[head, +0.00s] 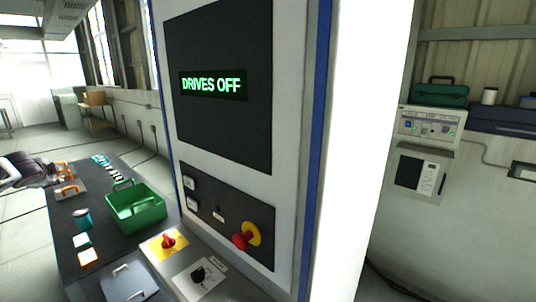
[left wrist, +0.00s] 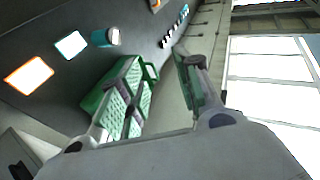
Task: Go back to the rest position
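My left gripper (head: 38,170) shows at the left edge of the head view, above the far left part of the dark bench (head: 62,232). In the left wrist view my left gripper (left wrist: 158,82) has its two fingers spread apart, with nothing held between them. A green basket (head: 138,212) with a handle stands on the bench, to the right of the gripper in the head view. It also shows in the left wrist view (left wrist: 98,98), partly behind one finger. My right gripper is in neither view.
A tall machine cabinet reads "DRIVES OFF" on its display (head: 212,85). Below are a red emergency button (head: 241,241), a red switch (head: 168,242) on yellow and a black knob (head: 198,275). A teal cup (head: 83,219) and orange-edged blocks (head: 88,257) lie on the bench.

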